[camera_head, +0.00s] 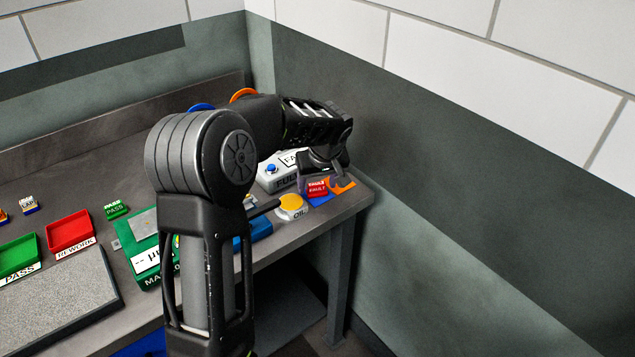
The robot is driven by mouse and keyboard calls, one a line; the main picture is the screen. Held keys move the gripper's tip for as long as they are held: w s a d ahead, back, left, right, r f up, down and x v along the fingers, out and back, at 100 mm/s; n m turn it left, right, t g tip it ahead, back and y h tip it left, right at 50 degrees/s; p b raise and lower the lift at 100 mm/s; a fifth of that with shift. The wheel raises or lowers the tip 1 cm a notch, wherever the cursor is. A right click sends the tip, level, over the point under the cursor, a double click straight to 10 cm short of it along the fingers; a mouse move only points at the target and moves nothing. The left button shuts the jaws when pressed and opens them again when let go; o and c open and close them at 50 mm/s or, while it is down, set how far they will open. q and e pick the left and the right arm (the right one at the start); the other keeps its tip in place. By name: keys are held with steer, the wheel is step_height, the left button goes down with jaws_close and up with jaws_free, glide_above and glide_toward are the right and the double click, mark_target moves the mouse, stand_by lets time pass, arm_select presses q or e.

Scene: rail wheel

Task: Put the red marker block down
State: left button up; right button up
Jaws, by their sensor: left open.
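The red marker block (317,188), with white lettering that seems to read FAULT, sits at the right end of the bench. It rests on or beside a blue and orange piece (341,186); the exact contact is hard to tell. My left gripper (325,166) is just above and behind the block, pointing down, with its jaws open. Its fingers are dark and partly hidden, so I cannot tell whether they touch the block. My right gripper is out of view.
A green tray (18,253), a red REWORK tray (70,232) and a grey pad (60,300) lie further left. The bench edge and wall are close on the right.

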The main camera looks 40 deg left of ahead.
arm_select(q)
steer(key=shift+r, duration=0.1)
steer(key=shift+r, duration=0.15)
steer(key=shift+d+r, duration=0.1)
steer(key=shift+r, duration=0.15)
steer(key=b+v, duration=0.1)
steer(key=v, duration=1)
steer(key=shift+r, duration=0.15)
steer(key=shift+s+d, duration=0.1)
